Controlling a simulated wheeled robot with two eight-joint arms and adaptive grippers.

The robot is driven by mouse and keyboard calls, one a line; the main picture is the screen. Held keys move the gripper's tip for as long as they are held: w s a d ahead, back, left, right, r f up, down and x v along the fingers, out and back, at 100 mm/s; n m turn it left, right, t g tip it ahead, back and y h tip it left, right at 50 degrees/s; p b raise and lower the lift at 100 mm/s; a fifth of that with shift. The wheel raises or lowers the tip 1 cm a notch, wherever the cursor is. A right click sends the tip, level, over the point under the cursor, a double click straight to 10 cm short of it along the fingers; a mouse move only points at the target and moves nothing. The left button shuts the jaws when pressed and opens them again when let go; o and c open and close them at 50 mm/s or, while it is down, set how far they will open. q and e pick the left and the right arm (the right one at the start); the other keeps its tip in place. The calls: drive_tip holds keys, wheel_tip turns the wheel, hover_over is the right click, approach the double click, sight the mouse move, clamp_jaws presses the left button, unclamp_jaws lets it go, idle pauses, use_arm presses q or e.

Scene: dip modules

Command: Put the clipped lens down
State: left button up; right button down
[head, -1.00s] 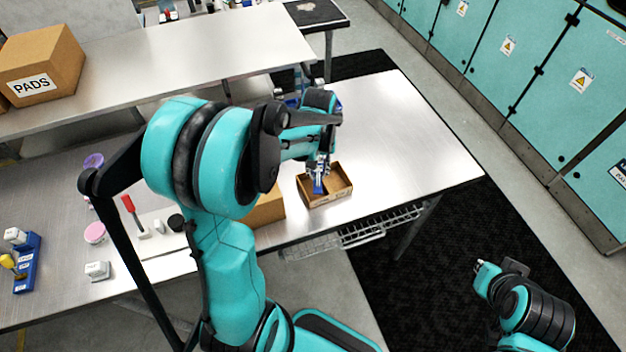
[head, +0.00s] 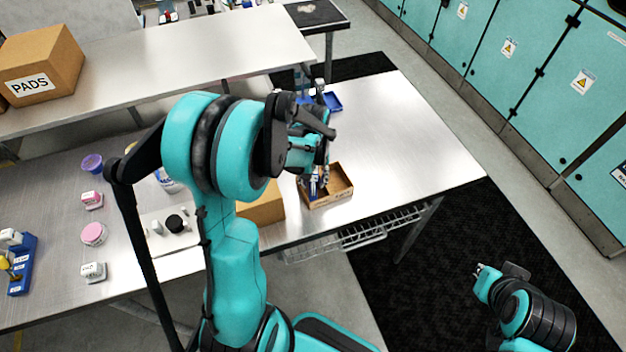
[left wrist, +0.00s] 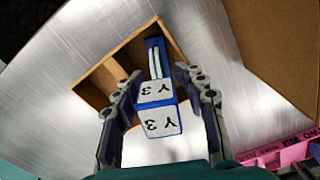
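The clipped lens (left wrist: 160,120) is a slim blue piece with white faces marked "Y 3", seen in the left wrist view. My left gripper (left wrist: 158,74) has its fingertips on either side of it and looks shut on it, though the contact is hard to see. In the head view the blue piece (head: 313,186) is low at the left part of an open cardboard tray (head: 342,193). The wrist view shows the tray (left wrist: 92,76) behind it, with a divider inside. Whether the piece touches the tray floor is unclear. My right gripper (head: 479,270) is away over the floor, its fingers too small to judge.
A closed cardboard box (head: 262,205) stands just left of the tray. A blue tray (head: 331,101) lies behind, and the table (head: 420,150) to the right is clear. A blue rack (head: 24,265) and small labelled pieces are at the left. A raised shelf (head: 190,60) runs behind.

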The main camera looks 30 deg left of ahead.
use_arm(q)
drive_tip(key=shift+r, duration=0.15)
drive_tip(key=shift+r+p, duration=0.3)
wheel_tip(320, 180, up, 11)
drive_tip(key=p, duration=0.2)
drive_tip(key=shift+s+r+p, duration=0.1)
drive_tip(key=shift+r+p, duration=0.1)
drive_tip(key=shift+p, duration=0.1)
drive_tip(key=s+d+r+m+t, duration=0.5)
drive_tip(key=s+d+m+t, duration=0.1)
drive_tip(key=s+d, duration=0.4)
drive_tip(key=shift+s+d+t, duration=0.3)
drive_tip(key=shift+s+t, duration=0.15)
drive_tip(key=shift+t, duration=0.15)
